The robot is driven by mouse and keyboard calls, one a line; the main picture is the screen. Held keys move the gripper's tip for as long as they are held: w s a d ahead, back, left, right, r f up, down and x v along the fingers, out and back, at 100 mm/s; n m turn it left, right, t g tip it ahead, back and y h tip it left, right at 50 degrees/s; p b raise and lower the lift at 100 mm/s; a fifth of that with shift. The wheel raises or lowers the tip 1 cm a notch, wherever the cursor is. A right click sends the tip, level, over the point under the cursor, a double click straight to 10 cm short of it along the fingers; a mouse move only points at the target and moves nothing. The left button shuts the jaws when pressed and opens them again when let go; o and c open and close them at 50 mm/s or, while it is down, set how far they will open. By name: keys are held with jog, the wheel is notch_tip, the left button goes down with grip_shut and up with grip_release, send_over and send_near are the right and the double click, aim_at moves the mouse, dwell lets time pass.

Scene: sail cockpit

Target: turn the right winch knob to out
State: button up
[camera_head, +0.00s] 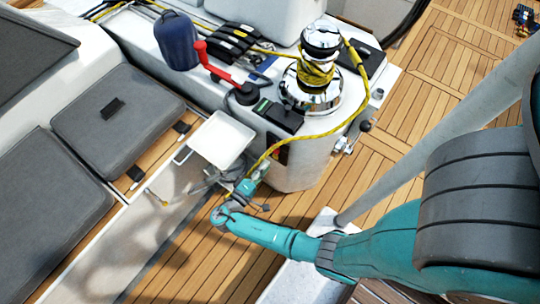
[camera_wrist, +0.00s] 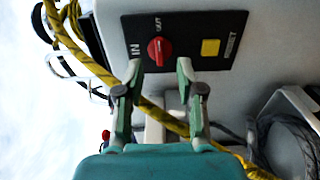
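The winch knob (camera_wrist: 159,51) is a small red knob on a black panel (camera_wrist: 190,25) in the wrist view, with labels IN and OUT beside it. Which label it points to is not clear to me. My gripper (camera_wrist: 158,69) is open and empty, its two fingertips apart just below the knob in the picture, one towards each side. I cannot tell whether they touch the panel.
A yellow square button (camera_wrist: 210,47) sits right of the knob. A yellow rope (camera_wrist: 150,108) passes behind my fingers. In the head view the chrome winch (camera_head: 312,92) tops the pedestal, a white tray (camera_head: 222,138) is left of it, and wooden deck (camera_head: 185,265) lies below.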

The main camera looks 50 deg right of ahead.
jog(key=a, duration=0.6)
jog(key=shift+s, duration=0.1)
dwell(0.4)
